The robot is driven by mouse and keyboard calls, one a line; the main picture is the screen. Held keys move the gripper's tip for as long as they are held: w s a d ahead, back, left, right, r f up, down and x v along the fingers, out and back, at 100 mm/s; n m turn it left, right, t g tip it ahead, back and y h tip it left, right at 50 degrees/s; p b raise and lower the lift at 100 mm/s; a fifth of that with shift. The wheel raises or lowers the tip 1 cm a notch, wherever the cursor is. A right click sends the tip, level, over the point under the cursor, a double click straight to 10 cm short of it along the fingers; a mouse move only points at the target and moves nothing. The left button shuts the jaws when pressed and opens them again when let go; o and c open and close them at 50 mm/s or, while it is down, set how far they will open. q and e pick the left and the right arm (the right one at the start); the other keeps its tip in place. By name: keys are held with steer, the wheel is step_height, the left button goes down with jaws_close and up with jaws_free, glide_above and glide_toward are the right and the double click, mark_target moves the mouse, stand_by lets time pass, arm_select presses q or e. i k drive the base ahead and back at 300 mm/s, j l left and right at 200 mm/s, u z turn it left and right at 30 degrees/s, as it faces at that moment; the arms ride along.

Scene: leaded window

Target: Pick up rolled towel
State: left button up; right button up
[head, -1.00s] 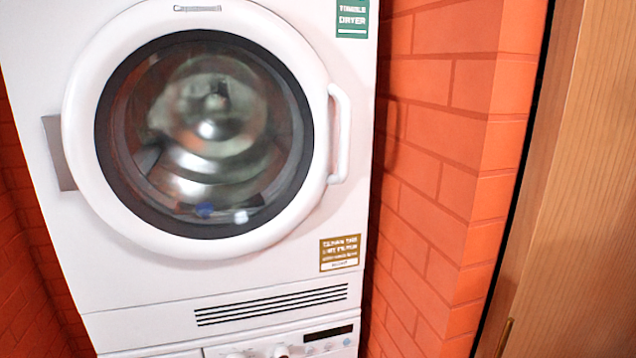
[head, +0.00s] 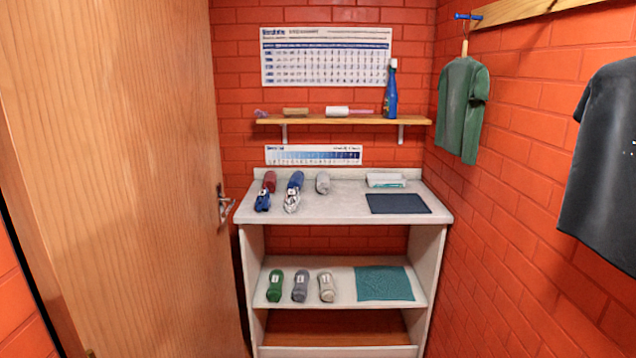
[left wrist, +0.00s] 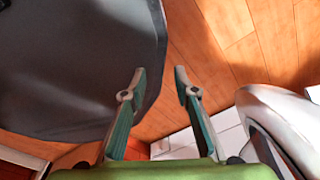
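Several rolled towels show in the head view, on a unit with a counter and a shelf below. On the lower shelf are a green roll (head: 275,286), a grey roll (head: 300,286) and a beige roll (head: 327,287), side by side with pale bands. On the counter are a red roll (head: 269,180), a blue roll (head: 295,180) and a light grey roll (head: 322,183). Smaller blue and whitish items lie in front of the red and blue ones. My left gripper (left wrist: 160,80) shows only in the left wrist view, open and empty, away from the towels. My right gripper is not in view.
A dark mat (head: 398,203) and folded cloths (head: 386,180) lie on the counter (head: 346,206); a teal mat (head: 384,283) is on the lower shelf (head: 341,300). A wooden door (head: 130,180) stands left. Shirts (head: 462,105) hang right. A blue bottle (head: 391,95) stands on the wall shelf.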

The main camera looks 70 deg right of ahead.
mark_target(269, 178)
steer(key=z, duration=2.05)
